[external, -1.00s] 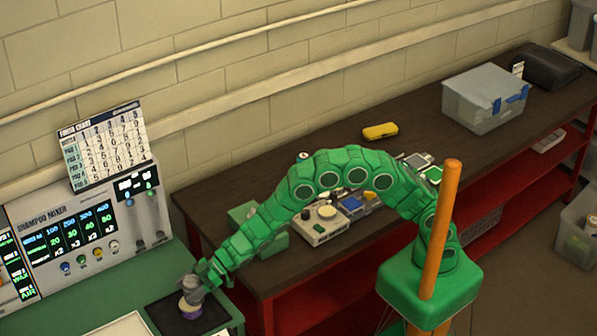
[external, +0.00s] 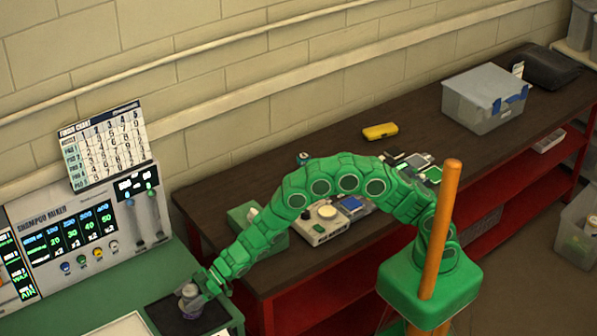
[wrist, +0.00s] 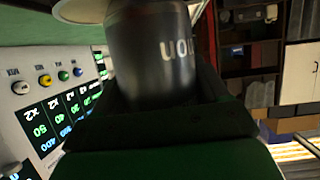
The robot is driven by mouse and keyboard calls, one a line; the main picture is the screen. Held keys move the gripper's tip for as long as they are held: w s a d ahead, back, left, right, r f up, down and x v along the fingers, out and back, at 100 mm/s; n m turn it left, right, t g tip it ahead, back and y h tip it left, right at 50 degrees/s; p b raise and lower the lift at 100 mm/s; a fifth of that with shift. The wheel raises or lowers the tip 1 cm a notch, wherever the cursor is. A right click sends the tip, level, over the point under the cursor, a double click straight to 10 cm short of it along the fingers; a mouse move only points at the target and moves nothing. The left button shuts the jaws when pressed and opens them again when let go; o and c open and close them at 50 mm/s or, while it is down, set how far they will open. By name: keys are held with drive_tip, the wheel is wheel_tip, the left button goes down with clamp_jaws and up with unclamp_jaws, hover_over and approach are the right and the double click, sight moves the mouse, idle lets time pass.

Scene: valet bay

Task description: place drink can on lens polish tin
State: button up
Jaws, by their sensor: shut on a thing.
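The drink can (external: 190,303) is a grey cylinder over the dark mat at the left end of the bench. My gripper (external: 200,290) is shut on it from the right side. In the wrist view the can (wrist: 150,55) fills the upper middle, dark grey with pale letters, between the jaws. The lens polish tin cannot be made out now; the can and gripper may hide it. I cannot tell whether the can's base touches anything.
The shampoo mixer (external: 85,235) with its lit panel stands behind and left of the can. A dark mat (external: 220,318) lies on the green counter. The brown bench (external: 330,165) holds a yellow case (external: 380,131) and a clear bin (external: 484,100).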

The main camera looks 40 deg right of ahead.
drive_tip(key=o, duration=1.3)
drive_tip(key=shift+r, duration=0.1)
drive_tip(key=shift+d+r, duration=0.1)
drive_tip(key=shift+s+d+r, duration=0.1)
drive_tip(key=shift+d+r, duration=0.65)
drive_tip(key=shift+r, duration=0.7)
drive_tip(key=shift+s+d+r, duration=0.1)
drive_tip(key=shift+d+r, duration=0.6)
drive_tip(key=shift+r, duration=0.8)
drive_tip(key=shift+d+r, duration=0.75)
drive_tip(key=shift+r, duration=0.7)
